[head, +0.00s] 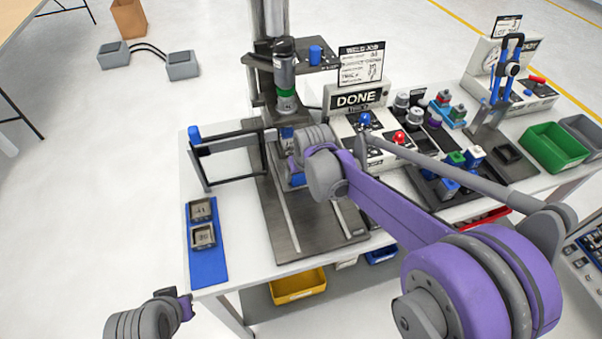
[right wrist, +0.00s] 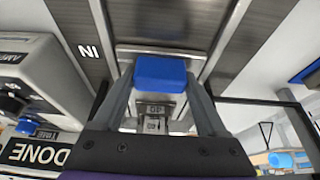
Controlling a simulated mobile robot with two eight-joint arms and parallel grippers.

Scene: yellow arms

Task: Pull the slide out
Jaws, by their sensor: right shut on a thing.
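The slide is a metal carriage on the dark rail plate (head: 322,222) under the press (head: 285,80). In the right wrist view its metal plate (right wrist: 128,60) lies between the rails, beside the mark "IN". A blue block-shaped handle (right wrist: 160,72) stands on it. My right gripper (right wrist: 160,88) is shut on this blue handle, one grey finger on each side. A metal piece with small number marks (right wrist: 153,110) shows below the handle. In the head view my right wrist hides most of the slide. My left gripper (head: 184,303) is at the lower left, off the table; its fingers are unclear.
A black guard frame (head: 228,145) stands left of the rails. A blue mat (head: 207,262) holds two metal blocks. The "DONE" box (head: 356,98) and a tray of parts (head: 445,185) stand to the right. The rail plate's front end is clear.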

